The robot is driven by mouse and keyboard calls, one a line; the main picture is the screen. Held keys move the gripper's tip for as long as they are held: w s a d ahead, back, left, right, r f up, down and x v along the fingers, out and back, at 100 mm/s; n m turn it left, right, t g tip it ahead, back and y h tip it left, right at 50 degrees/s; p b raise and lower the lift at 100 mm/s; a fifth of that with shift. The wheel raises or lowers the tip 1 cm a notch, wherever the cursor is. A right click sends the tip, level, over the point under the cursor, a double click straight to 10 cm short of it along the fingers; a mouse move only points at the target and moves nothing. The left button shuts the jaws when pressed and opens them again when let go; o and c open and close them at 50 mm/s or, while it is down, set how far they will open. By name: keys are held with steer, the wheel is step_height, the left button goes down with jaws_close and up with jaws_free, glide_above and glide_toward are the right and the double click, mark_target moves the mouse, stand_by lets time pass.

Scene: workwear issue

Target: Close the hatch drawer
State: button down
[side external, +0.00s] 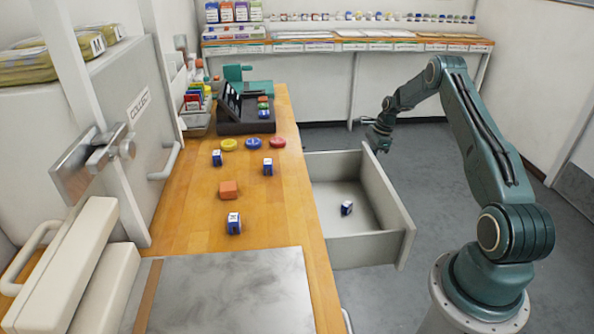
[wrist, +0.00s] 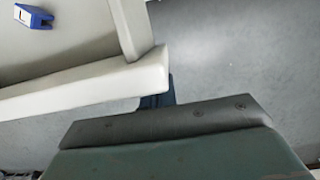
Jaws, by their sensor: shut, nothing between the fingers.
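The hatch drawer (side external: 395,210) stands pulled out from the right side of the wooden counter in the side external view. It is light grey and open at the top. One small blue and white block (side external: 347,208) lies inside it. My gripper (side external: 376,148) is at the drawer's far front corner, shut and empty. In the wrist view the drawer's front panel end (wrist: 150,75) is close to my gripper's dark finger (wrist: 157,92); I cannot tell whether they touch. The block in the drawer (wrist: 33,16) shows at the top left there.
A grey plate (side external: 230,290) lies at the near end. Open floor (side external: 440,165) lies right of the drawer.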

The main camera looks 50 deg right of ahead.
mark_target(329, 159)
steer(key=w+a, duration=1.3)
steer(key=shift+w+a, duration=0.2)
steer(key=shift+s+d, duration=0.15)
steer(key=shift+s+d, duration=0.35)
steer(key=shift+d, duration=0.05)
steer(key=shift+s+d+r, duration=0.15)
steer(key=shift+s+d, duration=0.35)
steer(key=shift+s+d+r, duration=0.15)
steer(key=shift+s+d, duration=0.35)
steer(key=v, duration=0.9)
steer(key=shift+r, duration=0.2)
steer(key=s+a+f+t+y, duration=0.1)
steer(key=s+a+t+y, duration=0.1)
steer(key=s, duration=0.4)
steer(key=s+a+f+t+y, duration=0.2)
steer(key=s+a, duration=0.1)
steer(key=s, duration=0.4)
